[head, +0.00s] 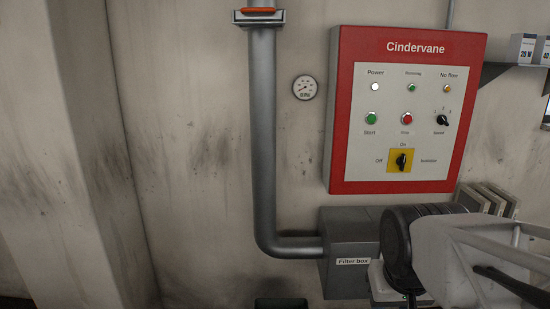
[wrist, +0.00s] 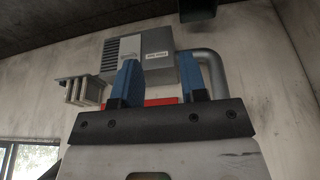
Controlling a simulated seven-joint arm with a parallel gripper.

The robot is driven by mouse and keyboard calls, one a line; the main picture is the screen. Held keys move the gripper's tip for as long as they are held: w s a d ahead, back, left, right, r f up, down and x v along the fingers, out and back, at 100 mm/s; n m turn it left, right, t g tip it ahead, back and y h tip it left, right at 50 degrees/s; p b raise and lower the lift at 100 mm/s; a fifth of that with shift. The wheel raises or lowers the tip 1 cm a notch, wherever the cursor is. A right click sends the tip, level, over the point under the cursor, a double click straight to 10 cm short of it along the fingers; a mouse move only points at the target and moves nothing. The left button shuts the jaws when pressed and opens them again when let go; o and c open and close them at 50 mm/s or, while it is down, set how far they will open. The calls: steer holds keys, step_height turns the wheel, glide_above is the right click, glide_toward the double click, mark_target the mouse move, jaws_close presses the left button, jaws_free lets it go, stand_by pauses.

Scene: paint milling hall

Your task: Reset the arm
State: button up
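My gripper (wrist: 158,68) shows in the wrist view, with its two blue fingers well apart. Nothing is seen held between them. The grey filter box (wrist: 157,43) shows behind and beyond the fingertips, apparently upside down in this view. I cannot make out my gripper's fingers in the head view. A pale grey body with a black round end fills the lower right there and hides part of what is behind it.
The filter box (head: 347,285) is low on the wall, joined to a grey pipe (head: 263,130). A red-framed Cindervane control panel (head: 336,120) hangs above, beside a round gauge (head: 305,87). A shelf (head: 510,70) with boxes is at right. The wall at left is bare.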

steer(key=s, duration=0.2)
steer(key=s+a+f, duration=0.1)
steer(key=shift+s+g, duration=0.35)
steer(key=shift+g, duration=0.05)
stand_by(1.7)
